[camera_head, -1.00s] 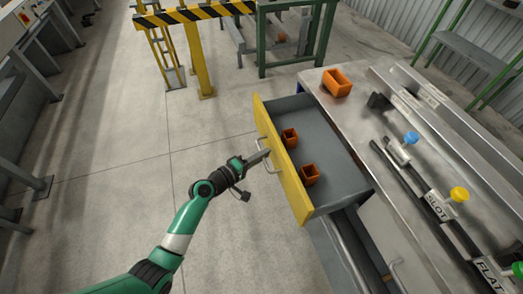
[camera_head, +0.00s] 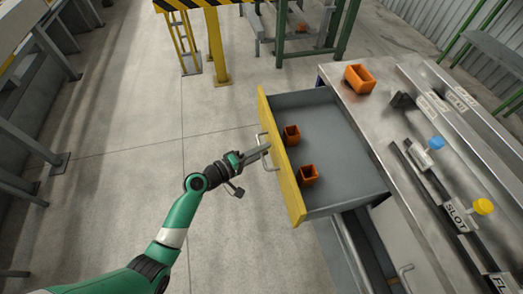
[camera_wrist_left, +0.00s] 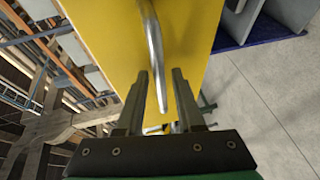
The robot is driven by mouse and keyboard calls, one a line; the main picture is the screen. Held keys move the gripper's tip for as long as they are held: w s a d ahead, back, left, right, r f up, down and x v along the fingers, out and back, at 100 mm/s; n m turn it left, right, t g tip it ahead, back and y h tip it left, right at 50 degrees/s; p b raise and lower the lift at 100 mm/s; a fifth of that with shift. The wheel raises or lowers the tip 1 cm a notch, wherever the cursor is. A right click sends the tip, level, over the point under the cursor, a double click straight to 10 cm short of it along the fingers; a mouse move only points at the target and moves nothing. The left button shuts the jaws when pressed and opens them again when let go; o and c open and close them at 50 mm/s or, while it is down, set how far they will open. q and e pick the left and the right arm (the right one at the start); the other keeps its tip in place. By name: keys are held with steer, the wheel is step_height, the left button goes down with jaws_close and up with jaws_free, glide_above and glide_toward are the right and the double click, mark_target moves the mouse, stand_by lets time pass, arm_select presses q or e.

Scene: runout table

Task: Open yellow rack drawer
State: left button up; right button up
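The yellow-fronted drawer (camera_head: 285,165) stands pulled well out of the metal cabinet, its grey interior visible. Two small orange bins (camera_head: 291,135) (camera_head: 308,175) sit inside near the front panel. A silver bar handle (camera_head: 271,163) is on the yellow front. My left gripper (camera_head: 262,149) reaches the handle from the left. In the left wrist view, the handle (camera_wrist_left: 154,45) runs between the two fingers of my left gripper (camera_wrist_left: 160,80), which stand apart with gaps beside the bar. My right gripper is not in view.
The steel worktop (camera_head: 370,120) carries an orange bin (camera_head: 359,79), a blue knob (camera_head: 436,143) and a yellow knob (camera_head: 483,206). A yellow post (camera_head: 215,50) and a green frame (camera_head: 310,60) stand at the back. The floor left of the drawer is clear.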

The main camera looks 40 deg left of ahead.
arm_select(q)
steer(key=shift+o, duration=0.2)
steer(key=shift+s, duration=0.1)
steer(key=p+v, duration=0.3)
steer(key=v, duration=0.8)
steer(key=shift+s, duration=0.2)
steer(key=shift+r, duration=0.1)
